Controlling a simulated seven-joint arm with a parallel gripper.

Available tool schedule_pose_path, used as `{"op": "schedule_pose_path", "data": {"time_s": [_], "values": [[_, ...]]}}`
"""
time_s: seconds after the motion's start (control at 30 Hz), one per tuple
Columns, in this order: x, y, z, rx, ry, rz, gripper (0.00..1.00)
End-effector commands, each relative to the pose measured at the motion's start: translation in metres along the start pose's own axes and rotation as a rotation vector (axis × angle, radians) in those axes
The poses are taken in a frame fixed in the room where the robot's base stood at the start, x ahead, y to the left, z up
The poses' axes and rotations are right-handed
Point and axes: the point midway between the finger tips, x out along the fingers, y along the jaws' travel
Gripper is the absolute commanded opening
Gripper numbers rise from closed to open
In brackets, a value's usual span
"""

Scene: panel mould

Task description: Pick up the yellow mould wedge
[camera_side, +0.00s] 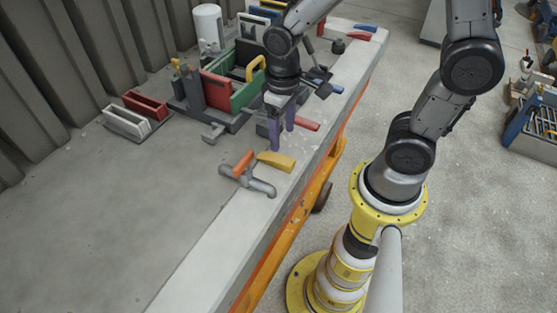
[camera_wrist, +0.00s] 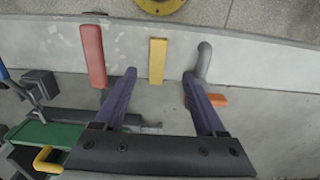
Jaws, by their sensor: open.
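The yellow mould wedge (camera_side: 276,161) lies flat on the pale bench strip in the side view, just right of a grey pipe-shaped tool. In the wrist view the wedge (camera_wrist: 157,61) lies beyond the fingertips, in line with the gap between them. My gripper (camera_side: 281,142) points down with its two purple fingers apart and empty, a little behind the wedge in the side view. In the wrist view my gripper (camera_wrist: 160,78) is open, with nothing between the fingers. The fingertips look above the bench; how far above is hard to tell.
A red wedge (camera_wrist: 93,56) lies left of the yellow one. The grey pipe-shaped tool (camera_side: 262,187) with an orange piece (camera_side: 243,163) lies close on the other side. A green and red mould (camera_side: 245,87) stands behind my gripper. The front-left bench is clear.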

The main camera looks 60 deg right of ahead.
Motion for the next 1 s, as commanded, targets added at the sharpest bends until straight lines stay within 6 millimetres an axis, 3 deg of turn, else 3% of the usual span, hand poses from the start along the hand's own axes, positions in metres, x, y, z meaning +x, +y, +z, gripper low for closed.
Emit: {"op": "schedule_pose_path", "data": {"time_s": [0.1,0.43,0.7,1.0], "values": [[0.021,0.000,0.001,0.000,-0.004,0.000,0.72],[0.048,0.002,0.000,0.001,-0.003,0.000,0.72],[0.084,0.004,-0.004,0.001,-0.001,0.000,0.72],[0.090,0.004,-0.005,0.000,0.003,0.000,0.72]]}}
